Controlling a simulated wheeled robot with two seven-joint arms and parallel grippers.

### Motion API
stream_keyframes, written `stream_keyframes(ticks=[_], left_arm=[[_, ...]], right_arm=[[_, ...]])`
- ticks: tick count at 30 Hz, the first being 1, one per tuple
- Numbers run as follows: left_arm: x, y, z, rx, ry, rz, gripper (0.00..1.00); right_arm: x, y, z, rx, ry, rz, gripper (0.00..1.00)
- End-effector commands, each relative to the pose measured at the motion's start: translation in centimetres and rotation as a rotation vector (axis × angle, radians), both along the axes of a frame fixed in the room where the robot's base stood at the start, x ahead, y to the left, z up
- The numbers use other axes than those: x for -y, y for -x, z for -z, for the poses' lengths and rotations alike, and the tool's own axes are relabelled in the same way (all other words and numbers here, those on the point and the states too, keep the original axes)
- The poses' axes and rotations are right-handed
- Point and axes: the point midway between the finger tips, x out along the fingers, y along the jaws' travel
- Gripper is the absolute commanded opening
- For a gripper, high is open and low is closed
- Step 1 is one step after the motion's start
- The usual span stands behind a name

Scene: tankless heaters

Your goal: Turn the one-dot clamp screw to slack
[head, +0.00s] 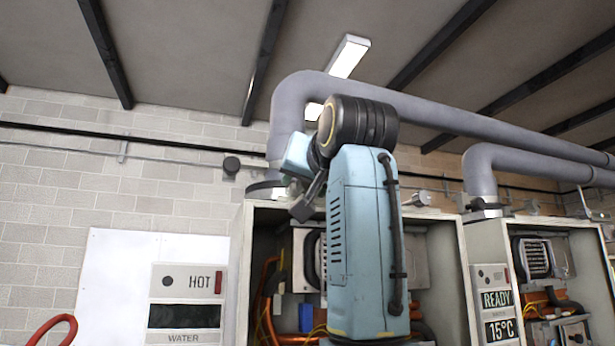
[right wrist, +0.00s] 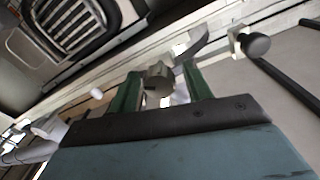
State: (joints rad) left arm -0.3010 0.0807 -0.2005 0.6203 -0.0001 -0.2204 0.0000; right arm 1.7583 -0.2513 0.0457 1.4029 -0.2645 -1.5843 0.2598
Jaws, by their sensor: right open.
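My right gripper (head: 291,187) is raised in front of the first heater, by the metal collar (head: 265,188) at the foot of the grey flue pipe; my arm hides much of this spot. In the right wrist view its two green fingers (right wrist: 160,88) are open, one on each side of a dark grey knob (right wrist: 158,79). The knob looks like a clamp screw, but I see no dot mark on it. I cannot tell whether the fingers touch it. A second collar (head: 485,208) is on the right flue. My left gripper is out of view.
The open first heater cabinet (head: 455,270) stands behind my arm, with the second heater (head: 550,270) to its right. A HOT panel (head: 187,300) is at lower left.

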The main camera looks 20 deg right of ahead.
Motion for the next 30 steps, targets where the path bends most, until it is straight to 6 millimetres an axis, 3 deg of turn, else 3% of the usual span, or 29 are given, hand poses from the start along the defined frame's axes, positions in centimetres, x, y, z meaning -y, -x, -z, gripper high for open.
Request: stream_keyframes(ticks=[5,15,23,30], left_arm=[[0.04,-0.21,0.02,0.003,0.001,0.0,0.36],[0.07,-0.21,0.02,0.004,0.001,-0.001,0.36],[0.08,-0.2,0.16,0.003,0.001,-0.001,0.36],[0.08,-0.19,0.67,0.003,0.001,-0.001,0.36]], right_arm=[[0.01,-0.01,0.04,0.0,0.0,0.0,0.49],[0.01,0.02,0.02,0.0,0.0,0.0,0.06],[0.03,0.03,0.03,0.001,0.03,0.001,0.05],[0.07,0.03,0.07,0.005,0.155,0.004,0.05]])
